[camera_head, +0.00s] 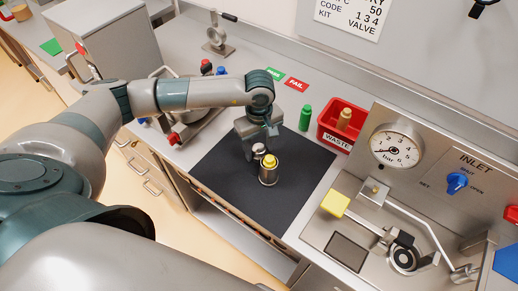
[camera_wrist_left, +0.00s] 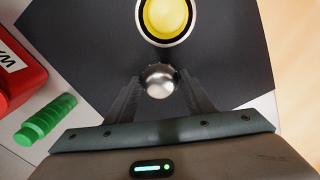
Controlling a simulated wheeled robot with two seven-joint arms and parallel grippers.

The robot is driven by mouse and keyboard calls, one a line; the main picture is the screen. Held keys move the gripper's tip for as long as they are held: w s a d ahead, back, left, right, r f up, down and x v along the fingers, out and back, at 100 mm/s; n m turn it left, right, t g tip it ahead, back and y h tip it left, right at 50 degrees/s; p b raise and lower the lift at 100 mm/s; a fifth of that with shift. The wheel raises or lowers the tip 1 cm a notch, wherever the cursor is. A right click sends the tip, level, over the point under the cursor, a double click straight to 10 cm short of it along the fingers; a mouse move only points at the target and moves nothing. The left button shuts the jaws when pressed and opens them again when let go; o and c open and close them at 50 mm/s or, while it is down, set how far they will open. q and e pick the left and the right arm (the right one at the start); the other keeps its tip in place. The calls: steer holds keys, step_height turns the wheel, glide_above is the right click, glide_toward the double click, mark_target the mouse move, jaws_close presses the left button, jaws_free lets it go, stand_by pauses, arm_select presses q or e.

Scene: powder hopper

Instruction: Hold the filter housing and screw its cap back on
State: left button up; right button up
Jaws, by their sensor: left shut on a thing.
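The filter housing (camera_head: 268,178) is a metal cylinder standing upright on the dark mat (camera_head: 222,162). Its open top shows a yellow piece inside; in the left wrist view the housing (camera_wrist_left: 141,26) has a dark ring around the yellow (camera_wrist_left: 166,18). My left gripper (camera_head: 254,150) is just behind the housing, shut on a small shiny metal piece, likely the cap (camera_head: 259,149). In the left wrist view this rounded piece (camera_wrist_left: 160,82) sits between the two fingertips, beside the housing and apart from it. My right gripper is not in view.
A red waste bin (camera_head: 333,137) holds a tan cylinder (camera_head: 344,118). A green ribbed cylinder (camera_head: 305,117) stands beside it. The inlet panel with gauge (camera_head: 397,146) and pipework is at right. Green and red PASS/FAIL labels (camera_head: 297,84) lie behind. The mat's front is clear.

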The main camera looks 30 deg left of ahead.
mark_target(259, 147)
arm_select(q)
step_height(259, 147, up, 9)
steer(key=b, duration=0.3)
steer(key=shift+f+b, duration=0.1)
steer(key=shift+b, duration=0.25)
steer(key=shift+r, duration=0.45)
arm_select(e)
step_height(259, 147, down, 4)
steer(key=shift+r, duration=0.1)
